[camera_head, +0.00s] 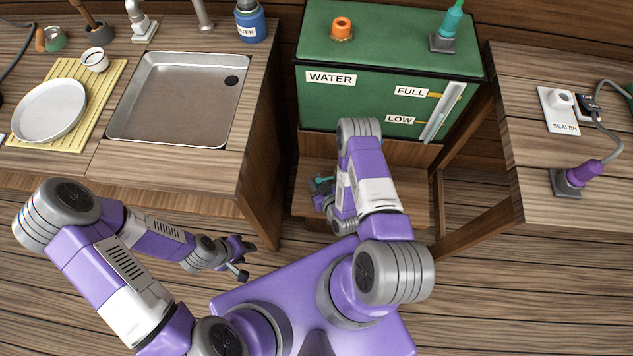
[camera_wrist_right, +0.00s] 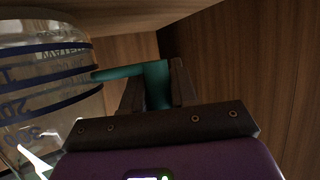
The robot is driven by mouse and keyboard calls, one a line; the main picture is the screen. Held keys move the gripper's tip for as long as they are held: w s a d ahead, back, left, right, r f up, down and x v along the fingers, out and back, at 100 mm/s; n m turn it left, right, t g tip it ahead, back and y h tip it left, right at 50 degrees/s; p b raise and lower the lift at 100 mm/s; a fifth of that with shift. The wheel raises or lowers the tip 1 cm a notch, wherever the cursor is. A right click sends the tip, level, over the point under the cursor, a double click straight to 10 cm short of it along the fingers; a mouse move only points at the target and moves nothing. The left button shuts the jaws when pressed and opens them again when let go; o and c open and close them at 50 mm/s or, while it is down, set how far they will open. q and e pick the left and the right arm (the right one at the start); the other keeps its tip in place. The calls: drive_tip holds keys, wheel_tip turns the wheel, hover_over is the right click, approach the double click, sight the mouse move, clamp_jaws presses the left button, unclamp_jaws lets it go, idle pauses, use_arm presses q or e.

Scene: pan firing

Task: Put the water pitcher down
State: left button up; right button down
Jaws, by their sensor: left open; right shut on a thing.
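The water pitcher (camera_wrist_right: 45,90) is a clear vessel with dark blue bands and markings, at the left of the right wrist view. Its teal handle (camera_wrist_right: 157,82) is between the fingers of my right gripper (camera_wrist_right: 158,88), which is shut on it. In the head view the right gripper is low in front of the green water tank, mostly hidden by my own arm, and only a bit of teal handle (camera_head: 321,180) shows. I cannot tell whether the pitcher's base touches a surface. My left gripper (camera_head: 240,262) is open and empty, low in front of the sink counter.
The green water tank (camera_head: 350,110) stands above a low wooden ledge (camera_head: 407,200). A sink counter (camera_head: 200,175) is at left, with a metal sink (camera_head: 180,100) and a plate (camera_head: 48,110). A sealer table (camera_head: 540,190) is at right. Wooden panels surround the right gripper closely.

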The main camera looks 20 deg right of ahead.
drive_tip(key=shift+f, duration=0.2)
drive_tip(key=c, duration=0.9)
unclamp_jaws()
drive_tip(key=shift+r, duration=0.15)
drive_tip(key=shift+s+r, duration=0.15)
drive_tip(key=shift+s, duration=0.1)
drive_tip(key=p+v, duration=0.4)
drive_tip(key=v, duration=0.7)
drive_tip(key=shift+s+r, duration=0.15)
drive_tip(key=shift+s, duration=0.1)
drive_tip(key=shift+w, duration=0.1)
